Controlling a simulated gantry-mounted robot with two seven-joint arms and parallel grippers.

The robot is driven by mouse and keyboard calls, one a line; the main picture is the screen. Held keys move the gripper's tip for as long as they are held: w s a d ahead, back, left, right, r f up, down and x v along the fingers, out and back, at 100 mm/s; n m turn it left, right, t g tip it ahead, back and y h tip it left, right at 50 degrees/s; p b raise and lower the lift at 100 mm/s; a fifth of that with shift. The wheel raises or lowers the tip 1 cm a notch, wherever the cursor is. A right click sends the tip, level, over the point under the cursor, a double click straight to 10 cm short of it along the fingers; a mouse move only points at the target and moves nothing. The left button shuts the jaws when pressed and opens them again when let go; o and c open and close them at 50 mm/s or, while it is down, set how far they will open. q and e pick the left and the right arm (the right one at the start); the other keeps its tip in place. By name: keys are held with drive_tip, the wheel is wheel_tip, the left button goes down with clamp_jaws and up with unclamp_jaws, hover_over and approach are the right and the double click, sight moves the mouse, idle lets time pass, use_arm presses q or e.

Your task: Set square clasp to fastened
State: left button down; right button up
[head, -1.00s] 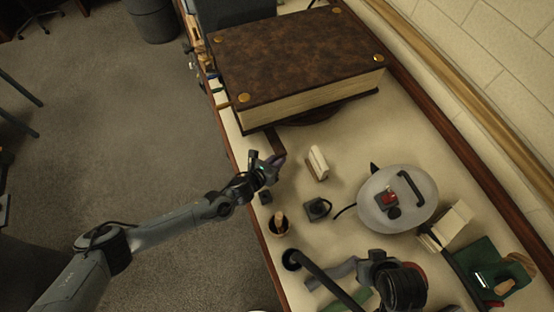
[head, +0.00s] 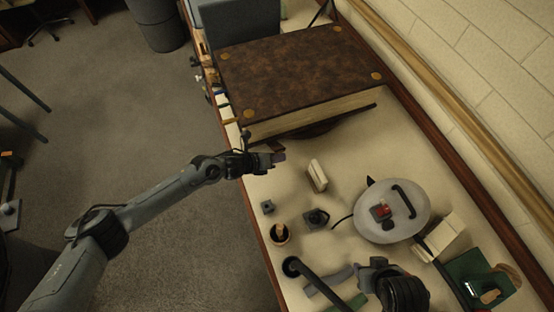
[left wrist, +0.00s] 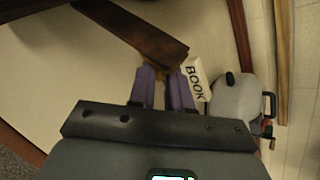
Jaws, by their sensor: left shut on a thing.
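A large closed book (head: 300,72) with a mottled brown cover and brass corner studs lies at the back of the bench. A brown strap (left wrist: 138,32), which looks like the clasp, comes in from the top in the left wrist view. Its brass-coloured tip (left wrist: 168,72) is between the purple fingers of my left gripper (left wrist: 166,84), which is shut on it. In the head view my left gripper (head: 279,158) is low beside the book's near edge, and the arm hides most of the strap. The catch on the book cannot be made out.
A cream block lettered "BOOK" (left wrist: 194,80) stands close right of the fingers; it also shows in the head view (head: 316,175). A small dark object (head: 317,217), a cup (head: 280,234) and a grey disc-shaped case (head: 365,222) stand nearer.

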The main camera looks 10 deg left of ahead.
idle(0.4)
use_arm(q)
drive_tip(key=c, duration=1.1)
unclamp_jaws()
drive_tip(key=shift+o, duration=0.2)
drive_tip(key=shift+r, duration=0.1)
drive_tip(key=v, duration=1)
drive_tip(key=shift+s+a+r, duration=0.15)
drive_tip(key=shift+s+a, duration=0.1)
drive_tip(key=shift+a, duration=0.05)
